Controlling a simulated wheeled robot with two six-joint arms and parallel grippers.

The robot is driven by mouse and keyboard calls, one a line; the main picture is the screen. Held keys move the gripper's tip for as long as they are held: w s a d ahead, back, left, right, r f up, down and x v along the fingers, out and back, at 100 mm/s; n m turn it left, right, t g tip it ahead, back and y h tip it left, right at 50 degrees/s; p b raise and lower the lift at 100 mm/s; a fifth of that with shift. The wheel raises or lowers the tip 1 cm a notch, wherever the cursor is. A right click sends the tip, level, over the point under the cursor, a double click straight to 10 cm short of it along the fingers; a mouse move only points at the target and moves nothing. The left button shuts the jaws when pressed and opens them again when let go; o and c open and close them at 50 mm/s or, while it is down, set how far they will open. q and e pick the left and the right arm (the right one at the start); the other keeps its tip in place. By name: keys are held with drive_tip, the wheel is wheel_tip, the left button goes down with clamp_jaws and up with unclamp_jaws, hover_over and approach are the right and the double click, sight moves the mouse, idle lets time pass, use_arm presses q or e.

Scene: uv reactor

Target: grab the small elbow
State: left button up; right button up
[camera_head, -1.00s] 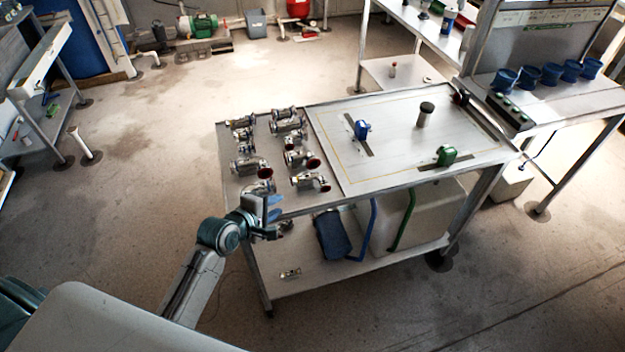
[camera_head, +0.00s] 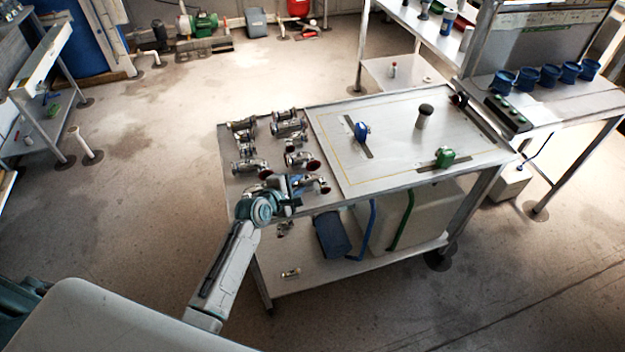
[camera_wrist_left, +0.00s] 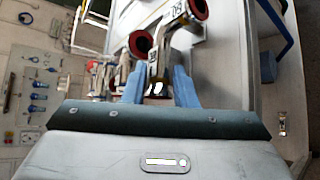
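Several metal pipe fittings with dark red ends stand in two rows on the left part of the table. I cannot tell for sure which one is the small elbow. My left gripper (camera_head: 288,184) is at the near end of the rows, beside the nearest right fitting (camera_head: 318,184), and partly covers the fittings there. In the left wrist view my left gripper (camera_wrist_left: 158,84) has its blue fingers apart. A metal fitting (camera_wrist_left: 166,42) with a red-rimmed opening lies ahead between the fingertips; contact is not clear. My right gripper is not in view.
The table (camera_head: 405,178) has a blue valve handle (camera_head: 361,131), a green one (camera_head: 445,157) and a dark-topped post (camera_head: 424,116) on its right part. A pale tank (camera_head: 405,222) sits on the shelf below. Blue cups (camera_head: 550,76) stand on the bench at right.

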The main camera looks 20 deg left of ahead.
use_arm(q)
drive_tip(key=shift+x, duration=0.85)
drive_tip(key=shift+s, duration=0.1)
drive_tip(key=shift+c, duration=0.5)
clamp_jaws()
drive_tip(key=shift+r, duration=0.15)
